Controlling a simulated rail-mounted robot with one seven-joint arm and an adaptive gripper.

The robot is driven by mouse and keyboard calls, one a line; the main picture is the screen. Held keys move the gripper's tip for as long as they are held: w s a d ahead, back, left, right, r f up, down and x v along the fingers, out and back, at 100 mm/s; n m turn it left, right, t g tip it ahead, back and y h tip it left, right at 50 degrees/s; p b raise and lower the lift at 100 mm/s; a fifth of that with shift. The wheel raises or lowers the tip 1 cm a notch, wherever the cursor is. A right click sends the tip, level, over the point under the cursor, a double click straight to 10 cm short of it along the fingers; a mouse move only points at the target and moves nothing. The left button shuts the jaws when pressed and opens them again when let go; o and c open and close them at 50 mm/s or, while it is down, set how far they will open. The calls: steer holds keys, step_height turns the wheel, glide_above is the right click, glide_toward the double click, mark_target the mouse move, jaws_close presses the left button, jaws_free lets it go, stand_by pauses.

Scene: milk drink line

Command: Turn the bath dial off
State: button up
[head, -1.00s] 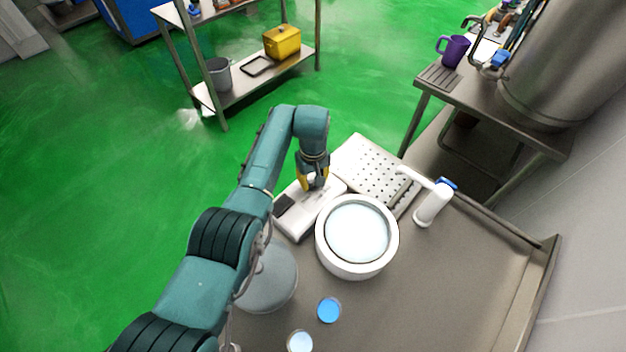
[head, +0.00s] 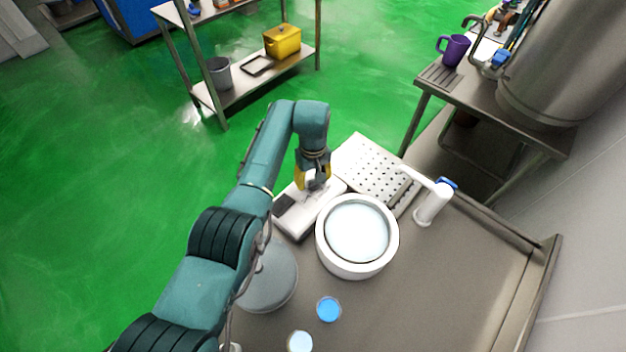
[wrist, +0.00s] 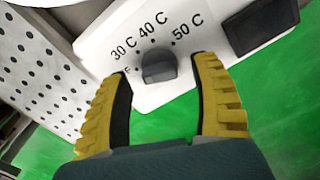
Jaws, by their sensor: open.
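The bath dial (wrist: 158,67) is a dark grey knob on the white control panel, marked 30 C, 40 C and 50 C, with another label partly hidden by the left finger. I cannot tell for sure which mark it points to. My gripper (head: 313,183) is open over the panel, its yellow and black fingers on either side of the dial in the wrist view. They hold nothing, and I see gaps between them and the knob. The white round bath (head: 322,250) with pale liquid stands beside the panel (head: 291,222) in the head view.
A perforated white rack (head: 372,165) and a white tap (head: 432,203) with a blue top stand behind the bath. A blue-topped cup (head: 328,309) and a pale-topped cup (head: 300,342) stand in front. The bench's right side is clear.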

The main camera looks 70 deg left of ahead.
step_height(320, 180, up, 11)
steer(key=shift+f, duration=0.1)
stand_by(0.6)
